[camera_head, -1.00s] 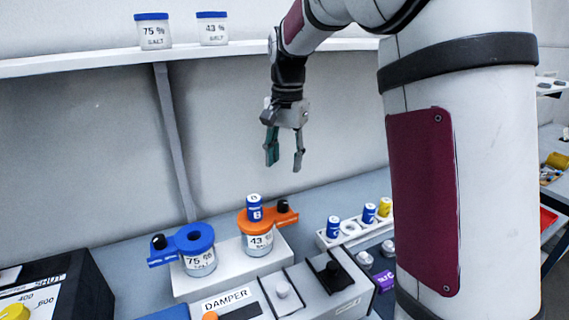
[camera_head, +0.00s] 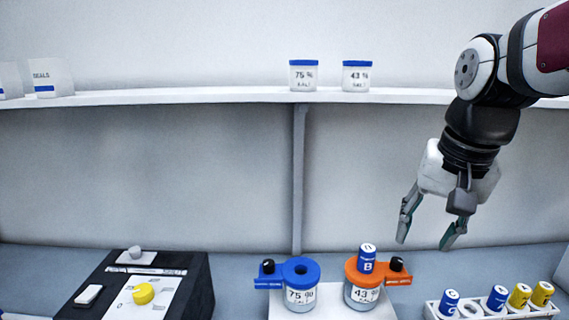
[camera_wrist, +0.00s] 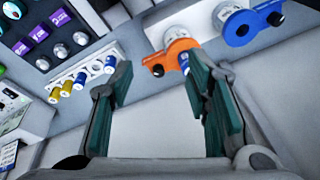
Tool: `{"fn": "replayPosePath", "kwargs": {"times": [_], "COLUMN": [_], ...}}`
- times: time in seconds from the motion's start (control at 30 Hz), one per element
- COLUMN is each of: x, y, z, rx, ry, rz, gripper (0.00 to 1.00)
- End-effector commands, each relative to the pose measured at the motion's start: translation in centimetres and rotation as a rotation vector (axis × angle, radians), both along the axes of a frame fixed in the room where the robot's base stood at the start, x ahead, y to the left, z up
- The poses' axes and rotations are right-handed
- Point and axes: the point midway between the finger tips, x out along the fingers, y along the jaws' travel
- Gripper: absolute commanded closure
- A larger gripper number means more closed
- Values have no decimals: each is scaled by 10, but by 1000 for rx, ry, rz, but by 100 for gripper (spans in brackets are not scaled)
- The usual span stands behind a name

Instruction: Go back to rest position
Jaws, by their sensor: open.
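My gripper (camera_head: 428,231) is open and empty in the head view. It hangs in the air above the bench, to the right of the orange-collared jar. In the wrist view its two fingers (camera_wrist: 165,100) are spread with nothing between them. The 43 % jar (camera_head: 362,292) has an orange collar (camera_head: 352,270), and a blue sensor marked B (camera_head: 367,258) stands upright in it. The 75 % jar (camera_head: 300,297) has a blue collar (camera_head: 301,270) with an open hole. My gripper touches neither jar.
A white rack (camera_head: 432,309) with blue and yellow sensors stands at the lower right. A black box with a yellow knob (camera_head: 144,293) sits at the left. A shelf (camera_head: 200,97) with 75 % (camera_head: 303,75) and 43 % salt jars (camera_head: 356,76) runs along the wall.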

Motion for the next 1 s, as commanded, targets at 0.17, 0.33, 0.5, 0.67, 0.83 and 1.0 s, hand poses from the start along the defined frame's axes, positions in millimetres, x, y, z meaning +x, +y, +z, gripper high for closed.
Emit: {"fn": "replayPosePath", "kwargs": {"times": [0.17, 0.33, 0.5, 0.67, 0.83, 1.0], "x": [-57, -99, -121, -127, -127, -127], "y": [14, 22, 25, 26, 26, 26], "z": [-3, -16, -27, -31, -31, -31], "rx": [-61, -127, -171, -183, -183, -183], "ry": [-90, -158, -196, -207, -206, -206], "rz": [178, 323, 409, 434, 434, 433], "gripper": [56, 56, 56, 56, 56, 56]}}
